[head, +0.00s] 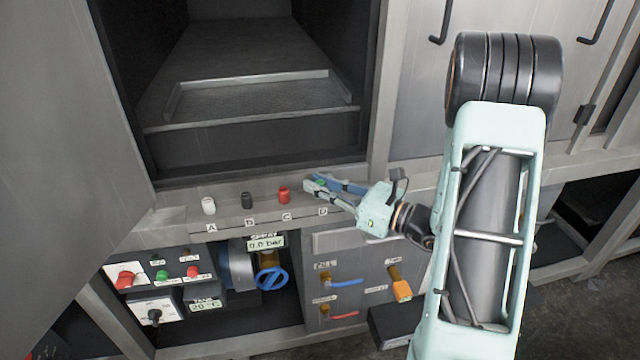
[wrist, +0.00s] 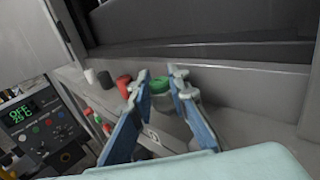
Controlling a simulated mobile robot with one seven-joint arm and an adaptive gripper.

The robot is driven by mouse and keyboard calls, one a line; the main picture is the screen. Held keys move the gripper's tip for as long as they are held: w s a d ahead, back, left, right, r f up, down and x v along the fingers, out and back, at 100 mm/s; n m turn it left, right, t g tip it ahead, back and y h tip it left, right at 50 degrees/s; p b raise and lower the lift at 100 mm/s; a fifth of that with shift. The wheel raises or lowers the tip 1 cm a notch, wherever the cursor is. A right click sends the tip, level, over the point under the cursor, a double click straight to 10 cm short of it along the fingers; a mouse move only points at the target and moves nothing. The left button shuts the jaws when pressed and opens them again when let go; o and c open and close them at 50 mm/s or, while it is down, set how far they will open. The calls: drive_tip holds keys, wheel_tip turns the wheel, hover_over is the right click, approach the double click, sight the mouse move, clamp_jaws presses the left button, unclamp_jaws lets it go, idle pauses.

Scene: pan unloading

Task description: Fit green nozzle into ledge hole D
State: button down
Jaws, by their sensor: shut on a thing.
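The green nozzle (head: 320,182) is between the fingers of my gripper (head: 313,186), over the ledge near label D (head: 323,211). In the wrist view its green top (wrist: 160,82) shows between the two blue-padded fingertips of my gripper (wrist: 161,86), which are shut on it. The ledge (head: 228,217) carries labels A, B, C and D from left to right. Hole D itself is hidden by my gripper and the nozzle. I cannot tell whether the nozzle's lower end is in the hole or above it.
A white nozzle (head: 208,206), a black nozzle (head: 246,200) and a red nozzle (head: 284,196) stand upright by labels A, B and C. The open oven chamber (head: 250,145) is behind the ledge. A blue valve wheel (head: 272,279) and control panels are below.

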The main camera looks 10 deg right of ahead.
drive_tip(key=shift+f, duration=0.3)
drive_tip(key=c, duration=1.8)
unclamp_jaws()
drive_tip(key=shift+o, duration=0.2)
drive_tip(key=shift+s+d, duration=0.1)
drive_tip(key=v, duration=1.1)
drive_tip(key=shift+s+d, duration=0.25)
